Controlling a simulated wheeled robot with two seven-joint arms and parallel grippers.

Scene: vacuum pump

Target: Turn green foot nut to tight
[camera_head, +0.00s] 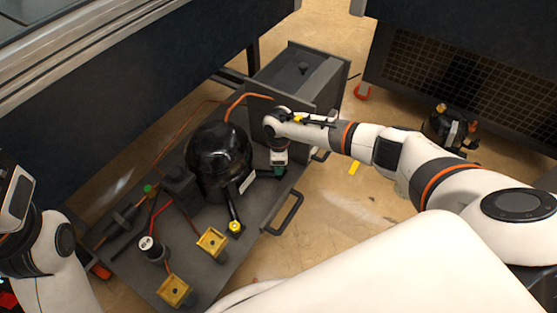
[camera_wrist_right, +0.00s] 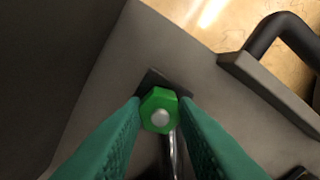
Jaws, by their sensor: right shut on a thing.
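The green foot nut (camera_wrist_right: 159,110) shows in the right wrist view as a hexagon around a pale stud end, over a dark square foot on the grey plate. My right gripper (camera_wrist_right: 160,118) has its two green fingers on either side of the nut and is shut on it. In the head view my right gripper (camera_head: 279,171) points down at the back right corner of the pump's plate. The nut itself is hidden there by the gripper. The black round vacuum pump (camera_head: 218,158) stands left of the gripper. My left arm shows at the left edge; its fingers are out of view.
A grey cart (camera_head: 205,272) carries the pump, two yellow blocks (camera_head: 212,242), orange hoses and a small green-topped part (camera_head: 148,188). A grey box stands behind.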

